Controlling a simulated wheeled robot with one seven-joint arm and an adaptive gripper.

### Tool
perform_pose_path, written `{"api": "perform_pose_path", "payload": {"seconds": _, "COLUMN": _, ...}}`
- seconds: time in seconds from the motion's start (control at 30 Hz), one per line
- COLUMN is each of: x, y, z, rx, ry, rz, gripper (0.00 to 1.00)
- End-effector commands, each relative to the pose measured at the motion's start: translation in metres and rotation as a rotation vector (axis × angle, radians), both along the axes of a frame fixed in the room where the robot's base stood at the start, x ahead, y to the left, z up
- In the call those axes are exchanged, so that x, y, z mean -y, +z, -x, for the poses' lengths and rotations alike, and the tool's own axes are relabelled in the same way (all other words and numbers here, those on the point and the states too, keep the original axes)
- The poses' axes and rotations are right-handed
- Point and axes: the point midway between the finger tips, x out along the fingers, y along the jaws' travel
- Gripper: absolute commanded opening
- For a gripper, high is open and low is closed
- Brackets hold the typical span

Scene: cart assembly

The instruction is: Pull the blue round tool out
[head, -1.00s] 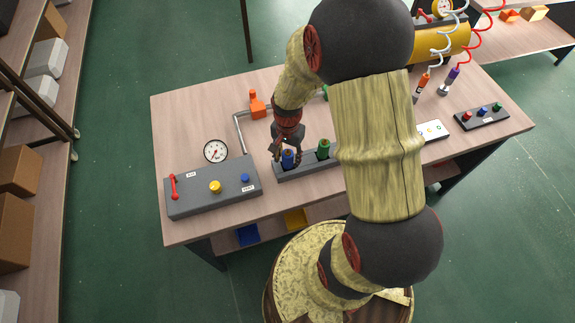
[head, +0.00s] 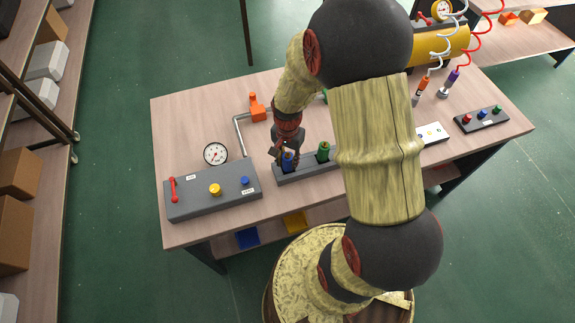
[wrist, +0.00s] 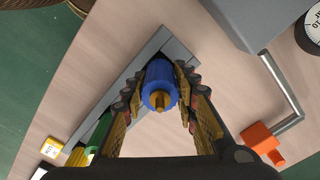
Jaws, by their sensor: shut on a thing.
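The blue round tool (wrist: 160,84) is between my gripper's fingers in the wrist view, with a yellow-brown tip in its middle facing the camera. My gripper (head: 285,152) is shut on it, over the left end of the grey rack (head: 310,172). In the head view the blue tool (head: 288,161) is partly covered by the fingers. I cannot tell clearly how far its lower end is inside the rack. A green tool (head: 323,150) stands in the rack to the right.
A grey panel (head: 212,190) with a red lever, yellow knob and blue button is close on the left. A gauge (head: 215,153), a bent pipe and an orange valve (head: 258,107) are behind. Hanging tools and a button box (head: 482,118) are at the right.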

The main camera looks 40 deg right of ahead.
Motion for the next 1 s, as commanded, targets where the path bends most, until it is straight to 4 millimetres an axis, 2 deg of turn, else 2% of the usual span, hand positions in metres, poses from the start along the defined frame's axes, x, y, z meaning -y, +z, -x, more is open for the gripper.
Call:
{"api": "perform_pose_path", "payload": {"seconds": 0.67, "x": 0.000, "y": 0.008, "z": -0.001, "rx": 0.004, "ry": 0.000, "rz": 0.000, "gripper": 0.00}}
{"api": "perform_pose_path", "payload": {"seconds": 1.0, "x": 0.000, "y": 0.028, "z": -0.001, "rx": 0.004, "ry": 0.000, "rz": 0.001, "gripper": 0.00}}
